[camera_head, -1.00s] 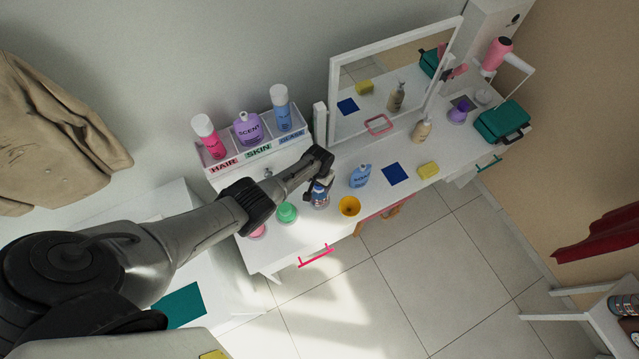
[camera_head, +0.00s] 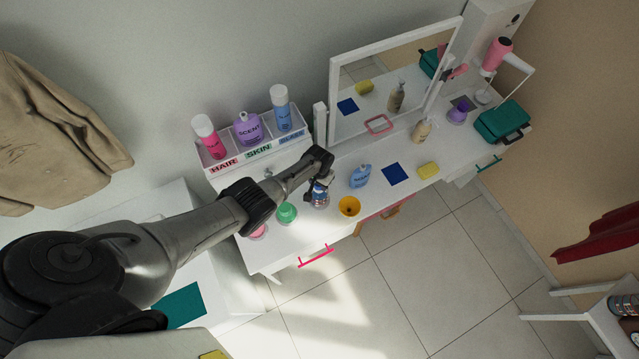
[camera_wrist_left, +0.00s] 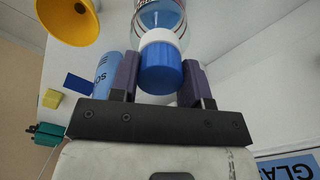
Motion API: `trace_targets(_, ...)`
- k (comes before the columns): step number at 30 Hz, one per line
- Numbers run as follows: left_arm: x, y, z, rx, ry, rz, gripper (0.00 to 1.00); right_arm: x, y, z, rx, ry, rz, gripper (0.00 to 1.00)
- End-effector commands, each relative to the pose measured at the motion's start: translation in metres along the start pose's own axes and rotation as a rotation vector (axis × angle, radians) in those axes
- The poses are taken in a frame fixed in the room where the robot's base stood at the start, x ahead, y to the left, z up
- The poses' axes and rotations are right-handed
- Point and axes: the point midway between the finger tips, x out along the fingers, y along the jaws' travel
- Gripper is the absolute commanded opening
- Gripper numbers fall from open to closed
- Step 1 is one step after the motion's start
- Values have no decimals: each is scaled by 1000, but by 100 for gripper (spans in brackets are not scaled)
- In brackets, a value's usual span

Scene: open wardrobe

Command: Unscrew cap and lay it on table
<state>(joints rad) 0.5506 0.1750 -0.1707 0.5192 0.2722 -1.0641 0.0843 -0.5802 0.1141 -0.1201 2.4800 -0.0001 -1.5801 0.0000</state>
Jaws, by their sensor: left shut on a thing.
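The bottle (camera_head: 319,201) stands upright on the white dressing table, partly hidden under my left gripper (camera_head: 322,180) in the head view. In the left wrist view the bottle (camera_wrist_left: 160,17) is clear with blue contents and a white ring at its neck. The blue cap (camera_wrist_left: 160,70) lies in line with the neck, and I cannot tell whether its thread is still engaged. My left gripper (camera_wrist_left: 160,82) is shut on the cap, with one purple finger on each side. My right gripper is not in view.
A yellow funnel (camera_head: 349,206) and a blue soap bottle (camera_head: 360,176) stand just right of the bottle. A green jar (camera_head: 287,212) stands to its left. A dark blue cloth (camera_head: 397,173) and yellow sponge (camera_head: 428,170) lie further right. A mirror (camera_head: 390,80) stands behind.

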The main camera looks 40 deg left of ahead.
Motion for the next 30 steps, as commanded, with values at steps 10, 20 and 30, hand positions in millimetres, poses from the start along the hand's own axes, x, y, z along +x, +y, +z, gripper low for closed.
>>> trace_targets(10, -1, 1, 0, -475, 0, 1, 16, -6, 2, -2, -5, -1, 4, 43)
trace_targets(20, -1, 0, 0, -977, -1, 1, 16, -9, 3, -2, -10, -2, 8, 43)
trace_targets(30, -1, 0, 0, -1408, 1, 1, 16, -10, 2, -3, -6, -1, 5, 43)
